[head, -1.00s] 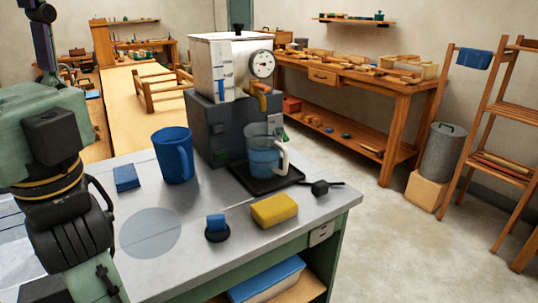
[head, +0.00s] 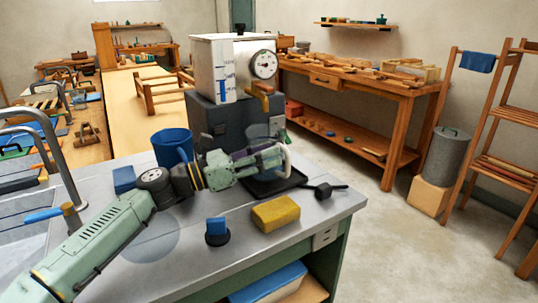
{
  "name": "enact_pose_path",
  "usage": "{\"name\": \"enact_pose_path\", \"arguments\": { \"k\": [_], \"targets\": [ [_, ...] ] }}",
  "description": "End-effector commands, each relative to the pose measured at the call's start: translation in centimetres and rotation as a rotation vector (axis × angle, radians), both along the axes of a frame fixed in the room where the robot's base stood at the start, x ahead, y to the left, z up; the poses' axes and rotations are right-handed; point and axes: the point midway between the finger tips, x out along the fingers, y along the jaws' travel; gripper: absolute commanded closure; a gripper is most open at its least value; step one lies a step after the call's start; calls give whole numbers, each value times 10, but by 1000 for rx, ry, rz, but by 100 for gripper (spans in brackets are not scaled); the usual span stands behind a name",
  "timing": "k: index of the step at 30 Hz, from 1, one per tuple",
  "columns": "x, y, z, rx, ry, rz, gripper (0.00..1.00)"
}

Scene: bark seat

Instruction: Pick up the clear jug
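The clear jug (head: 257,133) stands upright on a black tray (head: 288,183), under the tap of the grey boiler. It looks partly filled with bluish liquid. Its pale handle (head: 288,162) is on the right side. My gripper (head: 277,157) reaches in from the left, across the front of the jug, with its fingertips close to the handle. The gripper and wrist hide much of the jug's body. I cannot tell whether the fingers touch the handle or how far apart they are.
A blue mug (head: 171,147) stands behind my wrist. In front are a yellow sponge (head: 276,213), a blue-handled round tool (head: 217,231) and a black tool (head: 323,190). The boiler (head: 218,122) rises close behind the jug. The counter's right edge is near the black tool.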

Motion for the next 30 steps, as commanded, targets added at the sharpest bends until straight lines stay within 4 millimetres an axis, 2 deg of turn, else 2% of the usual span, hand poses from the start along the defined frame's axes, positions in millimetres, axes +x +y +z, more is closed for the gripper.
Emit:
{"name": "enact_pose_path", "arguments": {
  "k": [1,3,6,8,15,23,30],
  "targets": [
    [3,14,-23,53,12,21,64],
    [5,28,-45,105,21,36,64],
    [5,38,-63,147,30,46,64],
    [7,37,-66,157,30,47,64],
    [24,5,-66,157,31,45,64],
    [35,-14,-66,156,31,47,64],
    [52,-46,-65,156,32,48,64]
  ]
}}
